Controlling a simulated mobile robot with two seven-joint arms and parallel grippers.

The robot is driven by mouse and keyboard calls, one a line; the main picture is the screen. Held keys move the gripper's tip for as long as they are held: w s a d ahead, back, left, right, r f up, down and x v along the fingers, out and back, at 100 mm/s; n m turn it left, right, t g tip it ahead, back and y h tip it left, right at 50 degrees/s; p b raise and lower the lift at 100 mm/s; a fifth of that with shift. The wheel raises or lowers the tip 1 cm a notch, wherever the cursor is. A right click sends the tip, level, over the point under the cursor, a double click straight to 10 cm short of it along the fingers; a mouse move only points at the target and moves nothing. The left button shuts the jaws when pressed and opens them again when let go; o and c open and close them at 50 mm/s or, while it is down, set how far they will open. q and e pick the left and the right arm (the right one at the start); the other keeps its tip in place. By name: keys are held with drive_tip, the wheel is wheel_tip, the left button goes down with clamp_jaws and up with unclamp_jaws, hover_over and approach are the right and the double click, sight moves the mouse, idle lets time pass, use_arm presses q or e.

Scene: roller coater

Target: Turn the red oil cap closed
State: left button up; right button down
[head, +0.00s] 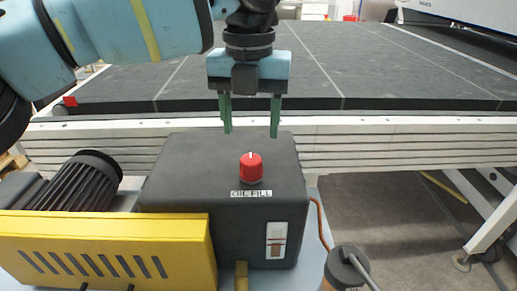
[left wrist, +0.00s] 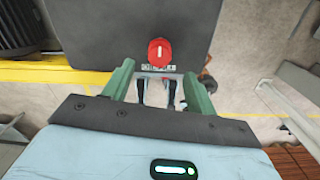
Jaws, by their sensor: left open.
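The red oil cap (head: 251,167) stands upright on top of the dark grey oil box, above the OIL FILL label (head: 251,193). A white line on the cap's top points roughly away from me. My left gripper (head: 251,132) is open and empty, with its green fingers pointing down, above and behind the cap in the head view. In the left wrist view the cap (left wrist: 160,52) lies beyond the fingertips of the left gripper (left wrist: 158,80), roughly centred between them and not touched. My right gripper is not seen.
The dark grey oil box (head: 180,165) has a sight window (head: 276,240) on its front. A yellow guard (head: 110,250) and a black motor (head: 82,185) stand at left. A copper pipe (head: 321,220) runs at right. A wide conveyor (head: 300,75) is behind.

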sight(251, 159)
use_arm(q)
drive_tip(key=shift+s, duration=0.15)
drive_tip(key=shift+a+f, duration=0.1)
drive_tip(key=shift+f, duration=0.3)
wheel_tip(251, 159, down, 6)
drive_tip(key=shift+r+b, duration=0.15)
drive_tip(key=shift+b, duration=0.2)
drive_tip(key=shift+f, duration=0.65)
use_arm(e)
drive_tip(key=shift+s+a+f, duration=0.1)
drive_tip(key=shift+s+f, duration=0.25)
use_arm(q)
drive_tip(key=shift+c, duration=0.5)
drive_tip(key=c, duration=0.9)
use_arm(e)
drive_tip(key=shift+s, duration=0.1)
